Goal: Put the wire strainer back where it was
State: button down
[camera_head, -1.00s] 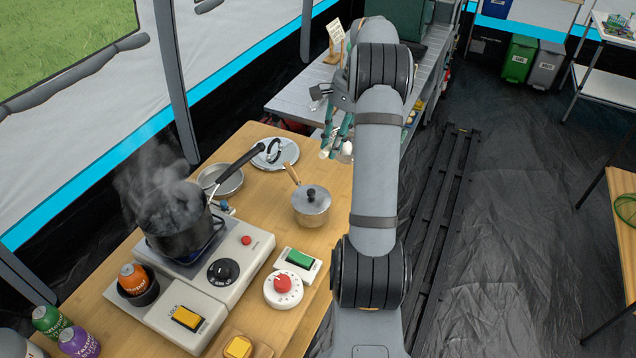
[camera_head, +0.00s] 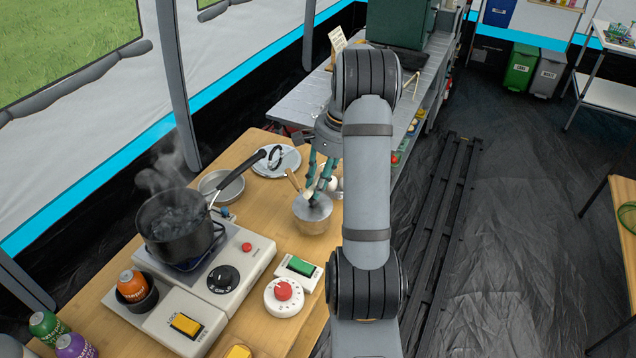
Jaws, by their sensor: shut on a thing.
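A round green mesh item (camera_head: 628,217), perhaps the wire strainer, lies on the wooden table at the right edge and is partly cut off. It is far from my gripper (camera_head: 315,192). My gripper points down over the small lidded saucepan (camera_head: 313,224) on the wooden counter. Its green fingers reach the dark knob on the lid and appear shut on it. The lid appears to rest on the pan. My arm hides part of the area right of the pan.
A shallow metal pan (camera_head: 221,187) and a round lid (camera_head: 283,163) lie behind. A red-knobbed timer (camera_head: 283,297) and green switch (camera_head: 299,266) sit in front. Dark floor (camera_head: 510,230) is open at right.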

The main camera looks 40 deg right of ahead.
jog(key=c, duration=1.5)
grip_release()
jog(key=shift+c, duration=0.2)
jog(key=p+v, duration=0.1)
jog(key=v, duration=1.1)
jog(key=shift+s+d, duration=0.1)
